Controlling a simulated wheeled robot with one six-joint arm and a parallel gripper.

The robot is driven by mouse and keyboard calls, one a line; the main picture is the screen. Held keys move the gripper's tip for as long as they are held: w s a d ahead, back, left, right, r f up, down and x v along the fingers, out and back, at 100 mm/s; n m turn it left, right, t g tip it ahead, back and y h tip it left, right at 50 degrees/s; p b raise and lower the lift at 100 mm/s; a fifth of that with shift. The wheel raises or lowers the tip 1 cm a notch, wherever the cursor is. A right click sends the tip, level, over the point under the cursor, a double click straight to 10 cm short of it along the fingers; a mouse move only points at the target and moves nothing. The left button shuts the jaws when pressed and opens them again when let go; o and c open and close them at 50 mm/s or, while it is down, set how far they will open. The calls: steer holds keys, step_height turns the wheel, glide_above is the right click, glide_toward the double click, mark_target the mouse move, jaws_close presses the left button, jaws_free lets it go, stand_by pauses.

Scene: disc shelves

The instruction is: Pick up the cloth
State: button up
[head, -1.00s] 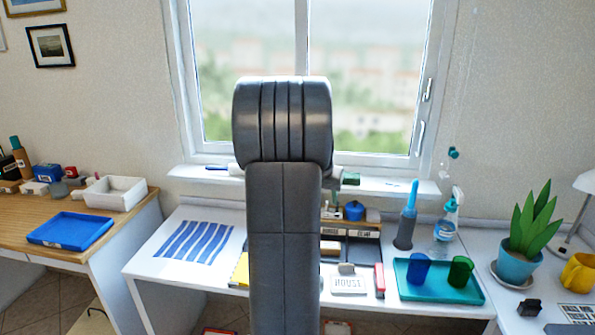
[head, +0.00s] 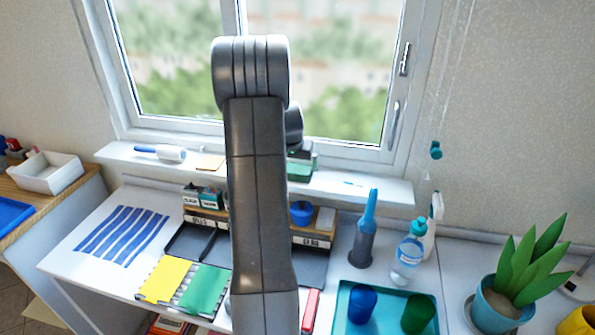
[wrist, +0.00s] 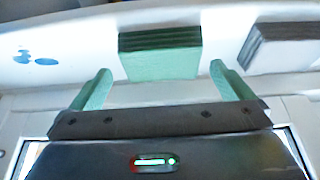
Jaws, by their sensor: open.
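A folded green cloth (wrist: 160,55) with a layered edge lies on the white windowsill in the wrist view. My gripper (wrist: 160,69) is open. Its two green fingers stand apart, one towards each side of the cloth, with a gap on both sides, and nothing is held. In the head view, my arm covers much of the sill. A green patch shows on the sill just right of the arm, but I cannot tell there which part is cloth and which is finger.
A grey folded stack (wrist: 283,45) lies near the cloth. Blue marks (head: 352,183) are on the sill, and a lint roller (head: 160,153) lies at its left. Below, the desk holds a striped sheet (head: 124,236), a teal tray (head: 346,290) with cups, and bottles.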

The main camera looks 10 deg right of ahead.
mark_target(297, 168)
steer(key=shift+p+x, duration=0.4)
steer(key=shift+x, duration=1.25)
steer(key=shift+w+r, duration=0.1)
steer(key=shift+c, duration=0.2)
steer(key=c, duration=0.7)
steer(key=shift+o, duration=0.2)
step_height(297, 168, up, 10)
steer(key=b, duration=0.2)
